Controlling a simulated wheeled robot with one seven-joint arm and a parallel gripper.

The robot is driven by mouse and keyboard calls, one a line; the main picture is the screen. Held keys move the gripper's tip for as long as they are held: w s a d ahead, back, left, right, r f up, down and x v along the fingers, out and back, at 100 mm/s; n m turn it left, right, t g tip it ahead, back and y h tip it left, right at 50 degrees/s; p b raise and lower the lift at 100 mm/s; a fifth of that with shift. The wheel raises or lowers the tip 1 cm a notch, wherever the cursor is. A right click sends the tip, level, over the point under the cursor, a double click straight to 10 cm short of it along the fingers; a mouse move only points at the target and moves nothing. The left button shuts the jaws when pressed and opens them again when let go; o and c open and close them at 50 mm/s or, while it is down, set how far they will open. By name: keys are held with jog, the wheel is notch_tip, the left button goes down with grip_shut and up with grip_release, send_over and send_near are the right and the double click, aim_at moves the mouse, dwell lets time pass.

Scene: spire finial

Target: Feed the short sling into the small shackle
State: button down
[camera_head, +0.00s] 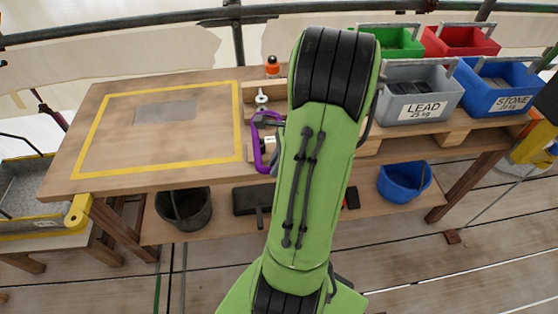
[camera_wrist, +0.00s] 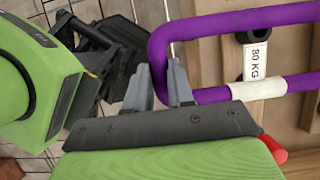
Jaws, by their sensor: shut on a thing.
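The sling is a purple loop (camera_head: 258,155) hanging at the left side of my arm in the head view. In the wrist view the purple sling (camera_wrist: 230,22) is a rounded loop with a white sleeve (camera_wrist: 258,88) on its lower run. My gripper (camera_wrist: 168,80) is shut on the sling near its rounded left end, and the rest reaches off to the right. In the head view my gripper (camera_head: 268,121) is small and partly hidden by my arm. A white tag reading 80 KG (camera_wrist: 257,62) hangs from a dark fitting behind the loop. I cannot tell which fitting is the small shackle.
A wooden rack (camera_head: 250,90) with small fittings stands on the table behind the sling. Green, red, grey LEAD (camera_head: 415,92) and blue STONE (camera_head: 500,88) bins stand at the right. The yellow-outlined table area (camera_head: 160,145) at the left holds only a flat grey patch.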

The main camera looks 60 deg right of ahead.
jog(key=shift+w+f+b, duration=0.35)
jog(key=shift+w+f, duration=0.1)
jog(key=shift+w+d+f+p, duration=0.55)
jog(key=shift+w+d+p, duration=0.25)
jog(key=shift+w+d, duration=0.7)
jog(key=shift+w+d+f+p, duration=0.5)
jog(key=shift+w+d+p, duration=0.25)
jog(key=shift+w+d, duration=0.7)
jog(key=shift+w+d+f+p, duration=0.55)
jog(key=shift+w+d+p, duration=0.4)
jog(key=shift+d, duration=0.9)
jog(key=shift+w, duration=0.15)
jog(key=c, duration=0.9)
grip_release()
